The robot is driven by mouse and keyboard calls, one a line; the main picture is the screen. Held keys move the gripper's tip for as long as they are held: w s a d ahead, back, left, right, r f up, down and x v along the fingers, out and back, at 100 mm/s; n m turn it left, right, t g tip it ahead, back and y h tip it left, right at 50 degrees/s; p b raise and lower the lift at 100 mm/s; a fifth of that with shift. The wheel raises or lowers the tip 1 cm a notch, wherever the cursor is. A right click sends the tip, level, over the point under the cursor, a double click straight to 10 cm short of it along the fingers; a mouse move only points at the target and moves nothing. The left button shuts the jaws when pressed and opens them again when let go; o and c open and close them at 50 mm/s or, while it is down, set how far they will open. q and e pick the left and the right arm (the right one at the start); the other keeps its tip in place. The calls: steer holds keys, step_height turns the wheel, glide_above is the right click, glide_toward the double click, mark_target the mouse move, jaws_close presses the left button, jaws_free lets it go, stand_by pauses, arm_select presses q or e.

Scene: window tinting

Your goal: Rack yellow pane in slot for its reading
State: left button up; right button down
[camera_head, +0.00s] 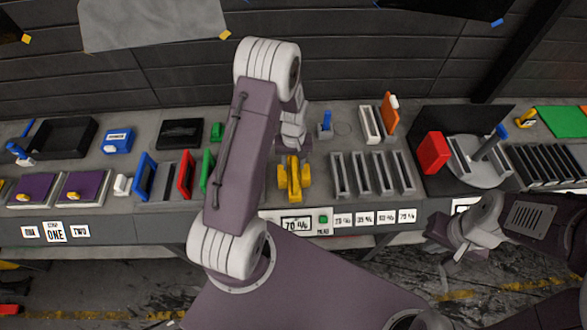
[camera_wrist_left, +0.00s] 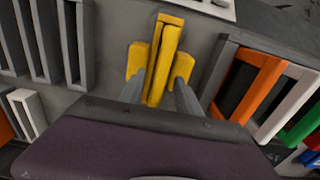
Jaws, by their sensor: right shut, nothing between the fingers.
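A yellow slab (camera_head: 293,172) stands upright between two lower yellow blocks, behind a display (camera_head: 296,225) reading 70 %. In the left wrist view the slab (camera_wrist_left: 163,55) runs between my left gripper's fingers (camera_wrist_left: 160,92), which are apart, one on each side, with gaps showing. I cannot tell whether the tips touch the side blocks. A grey rack (camera_head: 371,172) with several upright slots stands right of the yellow slab; it is at the left of the wrist view (camera_wrist_left: 45,40). Percent labels (camera_head: 375,217) are below it, too small to read surely. My right gripper (camera_head: 452,244) is shut and empty near the bench front.
Green, red (camera_head: 186,174) and blue (camera_head: 145,176) frames stand left of the yellow slab. White (camera_head: 369,124) and orange (camera_head: 389,115) pieces stand behind the rack. A round grey plate (camera_head: 478,172) with a red block (camera_head: 432,153) beside it is further right.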

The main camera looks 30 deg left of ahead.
arm_select(q)
steer(key=shift+s, duration=0.1)
steer(key=shift+w+d+f, duration=0.1)
steer(key=shift+w, duration=0.2)
jaws_close()
steer(key=shift+s, duration=0.1)
stand_by(0.9)
